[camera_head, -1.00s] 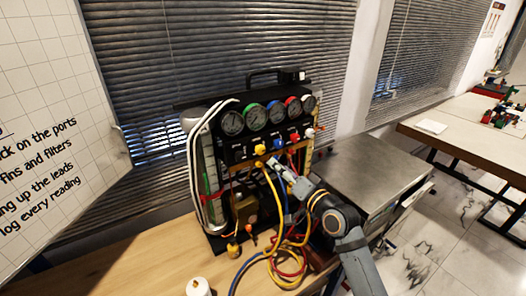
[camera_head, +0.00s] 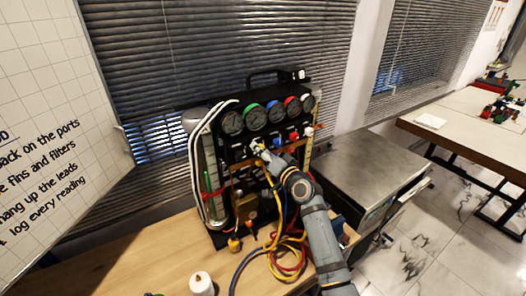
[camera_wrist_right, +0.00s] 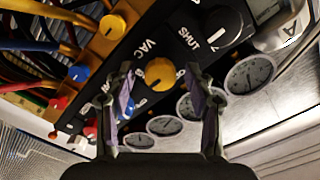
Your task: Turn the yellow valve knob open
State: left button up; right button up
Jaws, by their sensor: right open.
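The yellow valve knob (camera_wrist_right: 160,73) sits on the black panel below the word VAC, in the right wrist view. My right gripper (camera_wrist_right: 159,80) is open, with one finger on either side of the knob in that view. I cannot tell whether the fingers touch it. In the head view my right gripper (camera_head: 260,147) is at the left part of the panel front and mostly hides the knob. My left gripper is not in view.
Gauges (camera_head: 255,117) line the rig's top. Hoses (camera_head: 243,262) hang below onto the wooden bench (camera_head: 120,265). A white bottle (camera_head: 201,284) stands at the front.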

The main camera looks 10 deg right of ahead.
jog(key=shift+c, duration=0.2)
grip_shut()
jog(key=shift+f+n+b, duration=0.1)
jog(key=shift+n+b, duration=8.8)
jog(key=shift+b, duration=0.45)
jog(key=shift+o, duration=0.2)
grip_release()
